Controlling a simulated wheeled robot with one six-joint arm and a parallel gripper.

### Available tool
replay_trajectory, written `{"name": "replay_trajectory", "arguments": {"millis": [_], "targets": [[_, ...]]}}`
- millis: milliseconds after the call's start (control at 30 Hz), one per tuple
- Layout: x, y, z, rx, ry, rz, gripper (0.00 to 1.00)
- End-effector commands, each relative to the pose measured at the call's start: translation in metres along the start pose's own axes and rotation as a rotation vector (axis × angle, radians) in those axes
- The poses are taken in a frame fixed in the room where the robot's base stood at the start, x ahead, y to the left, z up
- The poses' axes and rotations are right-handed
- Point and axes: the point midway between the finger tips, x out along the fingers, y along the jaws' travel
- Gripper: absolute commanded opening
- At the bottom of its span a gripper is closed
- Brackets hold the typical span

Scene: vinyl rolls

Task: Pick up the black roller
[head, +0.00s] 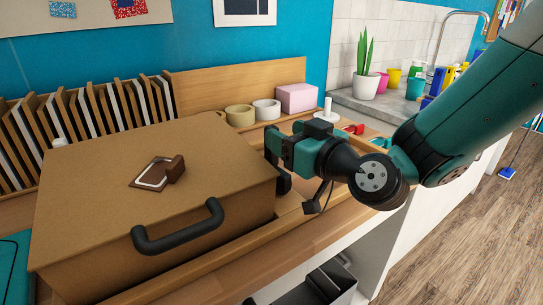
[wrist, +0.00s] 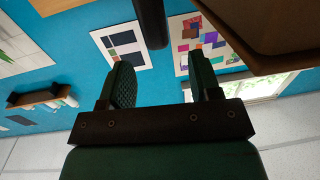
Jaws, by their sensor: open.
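I cannot make out a black roller for certain in either view. A dark rounded bar (wrist: 152,22) hangs at the top of the wrist view, beyond and between the fingers; I cannot tell whether it is the roller. My gripper (head: 276,165) is at the right end of the brown case (head: 95,190) in the head view, and part of it hides what lies behind. In the wrist view my gripper (wrist: 160,70) is open, with nothing between its two fingers.
The case has a black handle (head: 178,230) on its front and a brown latch piece (head: 158,172) on top. Bowls (head: 240,115), a pink box (head: 297,98) and a white upright holder (head: 327,110) stand behind my gripper. Slotted racks line the back left.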

Motion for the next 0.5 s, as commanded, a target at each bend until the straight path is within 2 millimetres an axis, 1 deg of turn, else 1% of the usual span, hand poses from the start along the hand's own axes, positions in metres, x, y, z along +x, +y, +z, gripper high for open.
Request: {"name": "replay_trajectory", "arguments": {"millis": [133,300,400,500], "targets": [[0.011,0.0,-0.002,0.0,-0.001,-0.001,0.57],[0.036,0.001,-0.002,0.0,-0.002,-0.002,0.57],[0.048,0.001,0.0,-0.001,-0.001,-0.002,0.57],[0.053,0.002,0.002,0.0,0.0,0.0,0.57]]}}
